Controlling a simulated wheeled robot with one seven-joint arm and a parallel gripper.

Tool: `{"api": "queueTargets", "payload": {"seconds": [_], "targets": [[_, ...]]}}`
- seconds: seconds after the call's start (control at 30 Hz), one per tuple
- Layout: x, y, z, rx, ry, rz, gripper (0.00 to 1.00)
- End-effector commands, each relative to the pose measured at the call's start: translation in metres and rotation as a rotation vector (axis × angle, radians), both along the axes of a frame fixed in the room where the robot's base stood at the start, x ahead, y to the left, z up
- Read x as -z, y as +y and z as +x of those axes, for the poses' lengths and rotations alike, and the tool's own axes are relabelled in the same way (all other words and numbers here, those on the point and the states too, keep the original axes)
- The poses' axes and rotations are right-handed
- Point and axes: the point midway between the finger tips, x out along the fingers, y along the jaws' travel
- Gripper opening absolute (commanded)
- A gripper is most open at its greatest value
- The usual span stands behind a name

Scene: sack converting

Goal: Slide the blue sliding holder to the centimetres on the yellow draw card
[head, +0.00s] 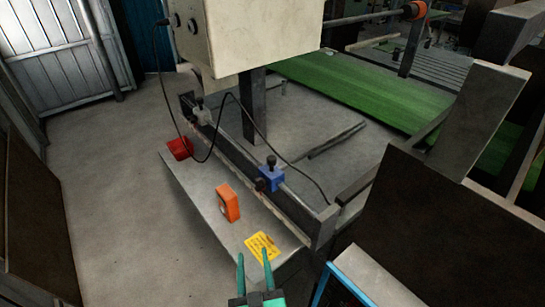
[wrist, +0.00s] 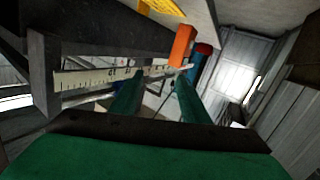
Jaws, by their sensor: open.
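The blue sliding holder (head: 270,177) sits on the dark rail (head: 297,208), with a black knob on top and another at its side. The yellow draw card (head: 262,246) lies on the grey shelf near its front end; its writing is too small to read. It shows partly at the top of the wrist view (wrist: 163,8). A pale ruler with marks (wrist: 95,77) runs along the rail in the wrist view. My gripper (head: 254,256) is open and empty, with green fingers just in front of the card in the head view. It also shows in the wrist view (wrist: 155,92).
A red tray (head: 180,148) is at the far end. A grey holder (head: 203,115) sits farther along the rail. A black cable loops over the rail. Open floor lies left.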

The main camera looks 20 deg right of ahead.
Motion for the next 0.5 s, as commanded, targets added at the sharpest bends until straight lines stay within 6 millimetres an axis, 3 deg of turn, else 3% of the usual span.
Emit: {"api": "queueTargets", "payload": {"seconds": [0.03, 0.2, 0.5], "targets": [[-0.015, -0.006, 0.017, 0.018, -0.02, 0.0, 0.42], [-0.058, -0.03, 0.06, 0.088, -0.054, 0.008, 0.42], [-0.137, -0.069, 0.112, 0.206, -0.109, 0.06, 0.42]]}}
